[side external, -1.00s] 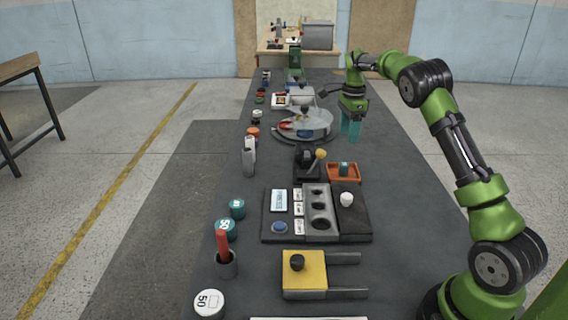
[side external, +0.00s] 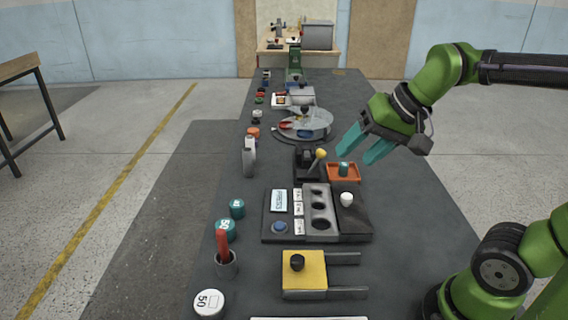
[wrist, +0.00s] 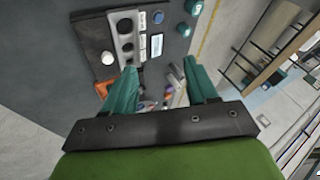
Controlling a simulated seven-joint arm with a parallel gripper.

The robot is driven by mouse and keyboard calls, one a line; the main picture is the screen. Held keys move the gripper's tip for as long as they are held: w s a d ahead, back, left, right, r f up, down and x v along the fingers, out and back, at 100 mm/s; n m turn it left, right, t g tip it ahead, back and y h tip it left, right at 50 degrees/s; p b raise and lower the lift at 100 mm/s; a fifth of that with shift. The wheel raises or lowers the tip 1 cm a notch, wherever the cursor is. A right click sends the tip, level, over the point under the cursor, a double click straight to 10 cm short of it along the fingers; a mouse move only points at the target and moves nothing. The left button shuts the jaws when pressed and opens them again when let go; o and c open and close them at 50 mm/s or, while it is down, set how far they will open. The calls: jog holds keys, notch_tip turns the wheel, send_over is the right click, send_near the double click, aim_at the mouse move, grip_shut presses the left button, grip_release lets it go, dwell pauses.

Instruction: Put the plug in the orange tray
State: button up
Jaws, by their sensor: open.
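The orange tray (side external: 344,181) lies on the dark table right of the middle. A small teal cylindrical piece (side external: 343,168) stands inside it; it may be the plug, but I cannot tell for sure. A white rounded knob-like piece (side external: 346,199) sits on the black block just in front of the tray. My gripper (side external: 360,149) is open and empty, tilted down-left above and behind the tray. In the wrist view my gripper's teal fingers (wrist: 160,76) are spread apart, and a corner of the orange tray (wrist: 101,91) shows beside the left finger.
A panel with dark round holes (side external: 320,210) stands in front of the tray. A black lever box with a yellow knob (side external: 307,163) is at its left. A round turntable (side external: 318,128) lies behind. A yellow block (side external: 304,273) is nearer. The table's right side is mostly clear.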

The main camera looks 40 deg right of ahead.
jog(key=s+n, duration=0.1)
jog(key=s+a+f+n, duration=0.1)
jog(key=s+a+f, duration=0.1)
jog(key=s, duration=0.1)
jog(key=shift+s+a+f+n+t, duration=0.1)
jog(key=shift+f+n+t, duration=0.1)
jog(key=shift+n+t, duration=0.2)
jog(key=shift+c, duration=0.5)
